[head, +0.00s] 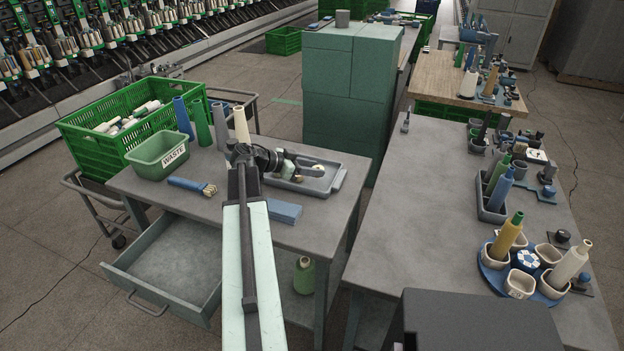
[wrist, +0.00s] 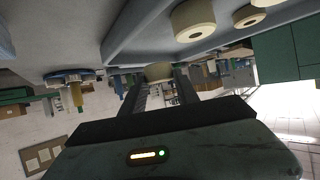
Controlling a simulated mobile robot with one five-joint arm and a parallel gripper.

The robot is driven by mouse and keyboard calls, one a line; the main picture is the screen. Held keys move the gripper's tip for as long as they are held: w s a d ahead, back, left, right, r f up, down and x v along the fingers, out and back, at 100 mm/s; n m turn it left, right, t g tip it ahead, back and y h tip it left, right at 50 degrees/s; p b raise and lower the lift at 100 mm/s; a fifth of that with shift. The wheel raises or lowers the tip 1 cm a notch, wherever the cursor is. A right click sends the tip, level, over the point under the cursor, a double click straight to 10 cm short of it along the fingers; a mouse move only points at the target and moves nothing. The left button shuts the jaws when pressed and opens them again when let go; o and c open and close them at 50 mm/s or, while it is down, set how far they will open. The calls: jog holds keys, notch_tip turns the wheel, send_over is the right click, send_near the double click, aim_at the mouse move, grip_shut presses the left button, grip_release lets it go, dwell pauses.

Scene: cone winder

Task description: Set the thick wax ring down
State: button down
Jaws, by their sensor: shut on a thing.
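My gripper (head: 282,160) is at the left end of a grey tray (head: 327,188) on the left workbench. In the wrist view my gripper (wrist: 160,76) is shut on a cream wax ring (wrist: 158,71), seen between the fingertips. The fingers hide part of the ring. More cream rings, one near (wrist: 193,20) and one farther right (wrist: 248,16), show by the tray wall (wrist: 128,25). In the head view a small cream ring (head: 317,168) lies in the tray. I cannot tell whether the held ring touches anything.
Cone tubes (head: 242,127) and a green waste bin (head: 158,155) stand left of the tray. A blue-handled brush (head: 187,185) and a blue block (head: 285,211) lie on the bench (head: 235,185). A drawer (head: 165,265) hangs open below. The right table's (head: 415,210) near left area is clear.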

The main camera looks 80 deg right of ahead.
notch_tip(320, 180, down, 4)
jog(key=b, duration=0.4)
jog(key=shift+r, duration=0.3)
jog(key=shift+f, duration=0.25)
jog(key=c, duration=1.2)
grip_release()
jog(key=shift+r, duration=0.1)
jog(key=shift+r+p, duration=0.2)
jog(key=shift+p, duration=0.1)
jog(key=p+v, duration=0.5)
jog(key=v, duration=0.6)
jog(key=shift+w+a+r, duration=0.15)
jog(key=shift+w+a, duration=0.15)
jog(key=shift+w, duration=0.1)
